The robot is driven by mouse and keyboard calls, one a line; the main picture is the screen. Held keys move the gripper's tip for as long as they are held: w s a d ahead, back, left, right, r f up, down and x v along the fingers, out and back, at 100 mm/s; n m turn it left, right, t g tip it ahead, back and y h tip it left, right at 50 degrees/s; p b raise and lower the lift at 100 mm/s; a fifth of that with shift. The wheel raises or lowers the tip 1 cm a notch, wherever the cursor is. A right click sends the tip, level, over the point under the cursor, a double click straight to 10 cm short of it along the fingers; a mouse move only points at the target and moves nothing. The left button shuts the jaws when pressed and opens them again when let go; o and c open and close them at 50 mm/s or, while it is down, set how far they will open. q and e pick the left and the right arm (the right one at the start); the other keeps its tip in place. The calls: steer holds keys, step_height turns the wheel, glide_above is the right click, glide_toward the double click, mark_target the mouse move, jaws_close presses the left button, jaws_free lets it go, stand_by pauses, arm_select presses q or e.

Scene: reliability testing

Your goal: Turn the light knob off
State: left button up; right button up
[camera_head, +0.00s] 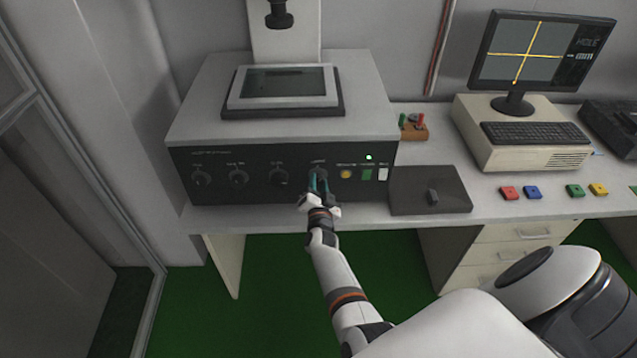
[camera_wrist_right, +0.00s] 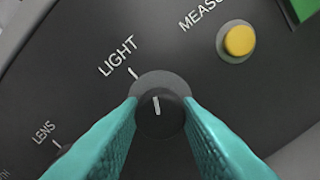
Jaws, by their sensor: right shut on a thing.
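The light knob (camera_wrist_right: 158,116) is a round black knob with a white pointer line, under the label "LIGHT" on the machine's dark front panel. In the head view the right gripper (camera_head: 318,186) reaches the panel and partly hides the knob. My left gripper is not in view.
A yellow button (camera_wrist_right: 239,41) sits up and right of the knob. Several other black knobs, one of them here (camera_head: 238,178), line the panel to the left. A green light (camera_head: 369,157) glows on the panel. A dark box (camera_head: 410,200) stands close on the right.

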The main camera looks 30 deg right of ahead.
steer(key=n, duration=0.5)
steer(key=shift+r+n+p, duration=0.15)
steer(key=shift+n+p, duration=0.15)
steer(key=shift+p, duration=0.05)
stand_by(0.5)
steer(key=o, duration=1)
steer(key=shift+w, duration=0.1)
steer(key=shift+c, duration=0.2)
